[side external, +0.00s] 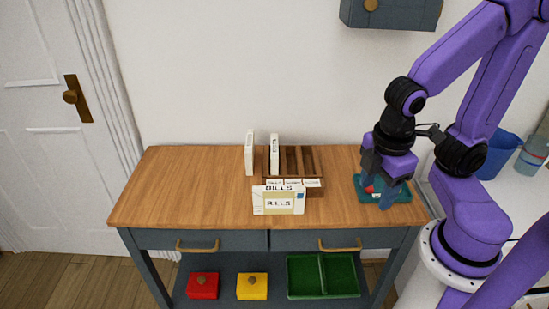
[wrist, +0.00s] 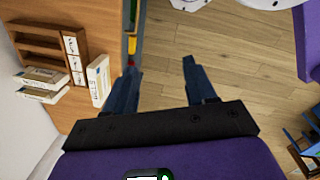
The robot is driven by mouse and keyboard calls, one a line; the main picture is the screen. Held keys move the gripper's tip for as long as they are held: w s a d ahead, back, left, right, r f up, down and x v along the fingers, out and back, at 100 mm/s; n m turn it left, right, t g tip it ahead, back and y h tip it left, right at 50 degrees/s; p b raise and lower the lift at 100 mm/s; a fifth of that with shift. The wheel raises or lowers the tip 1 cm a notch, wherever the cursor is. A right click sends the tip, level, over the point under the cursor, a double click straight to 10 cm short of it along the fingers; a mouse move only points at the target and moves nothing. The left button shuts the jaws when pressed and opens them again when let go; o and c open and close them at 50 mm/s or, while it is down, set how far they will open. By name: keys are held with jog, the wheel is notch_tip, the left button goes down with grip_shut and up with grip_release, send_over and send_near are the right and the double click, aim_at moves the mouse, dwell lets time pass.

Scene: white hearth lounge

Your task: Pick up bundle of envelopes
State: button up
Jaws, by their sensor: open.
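A white bundle of envelopes marked BILLS (side external: 279,203) stands at the front of a wooden sorter (side external: 315,190) on the table. It also shows in the wrist view (wrist: 98,80), left of my fingers. Two more white bundles stand at the back left of the sorter, one at the left (side external: 250,153) and one beside it (side external: 274,155). My gripper (side external: 379,187) is open, pointing down over the teal tray (side external: 403,194), to the right of the bundles and apart from them. In the wrist view my gripper (wrist: 160,65) has nothing between its fingers.
The teal tray holds something red, partly hidden by my gripper. The wooden table (side external: 180,190) is clear on its left. Its lower shelf holds a red box (side external: 202,287), a yellow box (side external: 252,287) and a green divided tray (side external: 323,277). A dark cabinet (side external: 395,12) hangs above.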

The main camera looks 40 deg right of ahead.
jog(key=w+d+f+n+t+h, duration=0.25)
jog(key=w+h, duration=0.25)
jog(key=w, duration=0.4)
jog(key=n+t+h, duration=0.4)
jog(key=n+t, duration=0.2)
jog(key=n, duration=0.5)
send_near(274, 156)
jog(key=s, duration=0.1)
jog(key=s+a+r, duration=0.1)
jog(key=s, duration=0.1)
jog(key=s+a, duration=0.1)
jog(key=shift+s+a+r, duration=0.15)
jog(key=shift+s+r, duration=0.1)
jog(key=shift+r, duration=0.05)
jog(key=shift+w+f+t, duration=0.15)
jog(key=shift+w+t, duration=0.05)
jog(key=shift+t, duration=0.05)
jog(key=x, duration=1.1)
jog(key=shift+f, duration=0.1)
jog(key=shift+w+a+x, duration=0.15)
jog(key=shift+a+x, duration=0.05)
jog(key=shift+x, duration=1.3)
jog(key=shift+w+a+x, duration=0.1)
jog(key=shift+a+x, duration=0.05)
jog(key=shift+x, duration=1.4)
jog(key=shift+f, duration=0.1)
jog(key=shift+c, duration=0.3)
grip_shut()
